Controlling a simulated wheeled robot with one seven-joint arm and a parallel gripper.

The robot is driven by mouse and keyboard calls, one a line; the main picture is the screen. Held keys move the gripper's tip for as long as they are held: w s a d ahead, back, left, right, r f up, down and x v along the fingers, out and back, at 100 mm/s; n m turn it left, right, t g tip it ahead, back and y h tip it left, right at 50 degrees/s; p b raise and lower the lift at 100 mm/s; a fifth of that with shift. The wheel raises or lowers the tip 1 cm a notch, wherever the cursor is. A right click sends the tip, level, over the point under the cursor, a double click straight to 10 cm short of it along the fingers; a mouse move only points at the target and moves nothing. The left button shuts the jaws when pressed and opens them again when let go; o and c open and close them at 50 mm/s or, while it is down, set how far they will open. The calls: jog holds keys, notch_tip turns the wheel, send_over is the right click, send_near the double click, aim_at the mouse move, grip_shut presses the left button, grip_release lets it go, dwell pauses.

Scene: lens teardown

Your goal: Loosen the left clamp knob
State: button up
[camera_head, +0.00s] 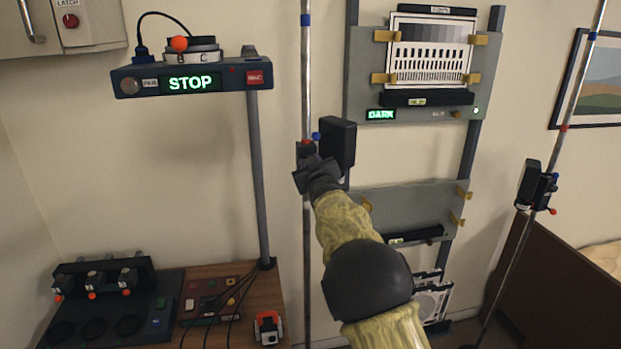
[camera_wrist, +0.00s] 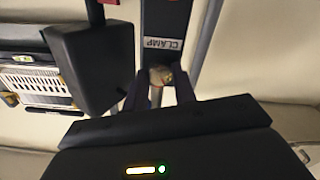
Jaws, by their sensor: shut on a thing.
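The left clamp (camera_head: 338,142) is a black block on the left upright pole (camera_head: 307,70), with small red and blue parts beside the pole. In the wrist view its dark body carries a CLAMP label (camera_wrist: 163,44). The left clamp knob (camera_wrist: 160,75) shows as a small pale, reddish round piece just below that label. My gripper (camera_wrist: 161,88) has a dark finger on each side of the knob and is shut on it. In the head view my gripper (camera_head: 309,168) is at the clamp's lower left and hides the knob.
A second clamp (camera_head: 537,186) with red knobs sits on the right slanting pole. A rack panel with a striped chart (camera_head: 430,55) stands behind my arm. A STOP display shelf (camera_head: 190,82) and a wooden bench (camera_head: 215,270) are at left. Open wall lies left of the pole.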

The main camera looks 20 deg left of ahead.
jog(key=n+b, duration=0.5)
jog(key=shift+f+n, duration=0.15)
jog(key=shift+n, duration=0.15)
jog(key=n+b, duration=0.3)
jog(key=n, duration=0.2)
jog(key=shift+n, duration=0.4)
jog(key=shift+a, duration=0.1)
jog(key=o, duration=1)
jog(key=shift+s+d+b, duration=0.3)
jog(key=shift+s+b, duration=0.15)
jog(key=shift+b, duration=0.1)
jog(key=b+v, duration=1)
jog(key=v, duration=0.6)
jog(key=shift+s, duration=0.25)
